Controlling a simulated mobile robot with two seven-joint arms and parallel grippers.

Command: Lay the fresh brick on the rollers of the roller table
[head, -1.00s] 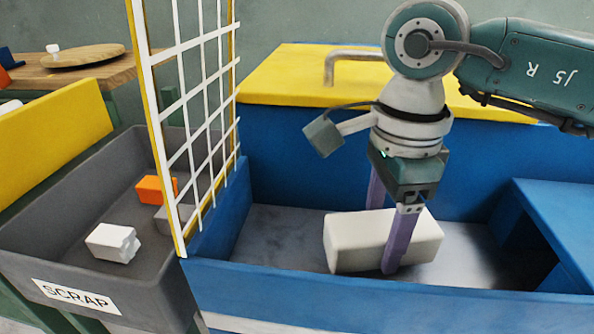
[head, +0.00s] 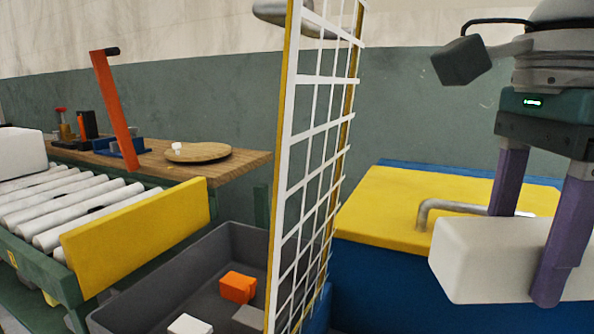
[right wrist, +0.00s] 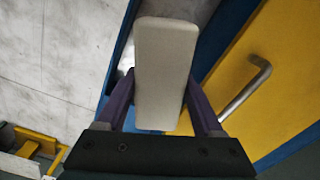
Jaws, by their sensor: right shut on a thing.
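A white foam brick (head: 490,262) is held in my right gripper (head: 530,255) at the right of the head view. The purple fingers are shut on its two sides, and the brick is raised to about the height of the yellow press lid. In the right wrist view the brick (right wrist: 165,70) sits between both fingers (right wrist: 160,105). The roller table (head: 75,203) is at the left of the head view, with pale rollers and a yellow end plate (head: 140,235). Another white block (head: 22,152) lies on its rollers at the left edge. My left gripper is not in view.
A white mesh guard (head: 318,140) with a yellow frame stands between the press (head: 385,290) and the grey scrap bin (head: 225,245). The bin holds an orange block (head: 238,287) and pale pieces. A bent metal handle (head: 455,207) rises from the yellow lid (head: 385,215). A wooden bench stands behind.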

